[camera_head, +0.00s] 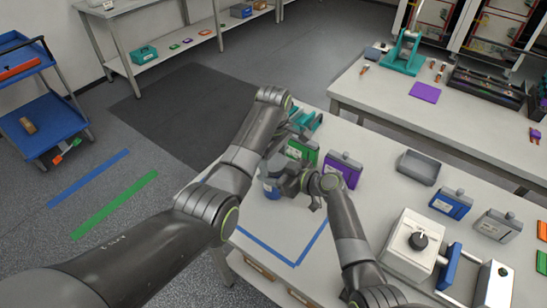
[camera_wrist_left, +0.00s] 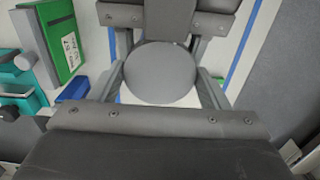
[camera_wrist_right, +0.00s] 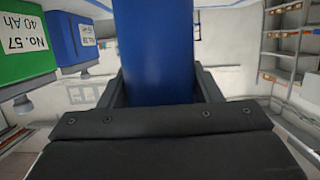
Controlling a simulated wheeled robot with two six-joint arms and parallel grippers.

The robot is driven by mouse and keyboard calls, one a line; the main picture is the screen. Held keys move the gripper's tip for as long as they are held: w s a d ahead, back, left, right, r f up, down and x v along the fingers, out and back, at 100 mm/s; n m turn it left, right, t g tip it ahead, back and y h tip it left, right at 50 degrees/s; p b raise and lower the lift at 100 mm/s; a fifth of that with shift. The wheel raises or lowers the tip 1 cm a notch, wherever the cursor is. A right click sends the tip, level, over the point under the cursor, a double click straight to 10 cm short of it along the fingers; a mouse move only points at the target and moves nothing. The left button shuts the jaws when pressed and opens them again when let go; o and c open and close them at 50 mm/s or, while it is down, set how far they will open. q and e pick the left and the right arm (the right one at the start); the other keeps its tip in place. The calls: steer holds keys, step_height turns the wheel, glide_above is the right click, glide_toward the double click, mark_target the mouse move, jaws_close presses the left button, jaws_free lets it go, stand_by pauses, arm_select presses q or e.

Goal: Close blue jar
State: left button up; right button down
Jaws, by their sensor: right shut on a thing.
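The blue jar (camera_head: 270,189) stands at the left part of the near table, mostly hidden by my grippers. In the right wrist view its blue wall (camera_wrist_right: 158,45) fills the space between the fingers. My right gripper (camera_head: 287,186) is shut on it from the side. A round grey top (camera_wrist_left: 160,74) shows in the left wrist view; whether it is seated on the jar I cannot tell. My left gripper (camera_wrist_left: 160,90) is above, with its fingers on either side of the grey top and slight gaps. In the head view, my arm mostly hides the left fingers.
A green battery (camera_head: 303,150) and a purple battery (camera_head: 343,167) stand just behind the jar. A grey tray (camera_head: 418,167), a blue battery (camera_head: 451,203) and a white device with a black knob (camera_head: 418,241) are to the right. The blue-taped area in front is clear.

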arm_select(q)
steer(key=c, duration=0.6)
steer(key=shift+m, duration=1.6)
steer(key=o, duration=1.1)
steer(key=shift+r, duration=2.25)
steer(key=shift+c, duration=0.2)
steer(key=shift+r+n, duration=1.6)
steer(key=shift+r, duration=0.15)
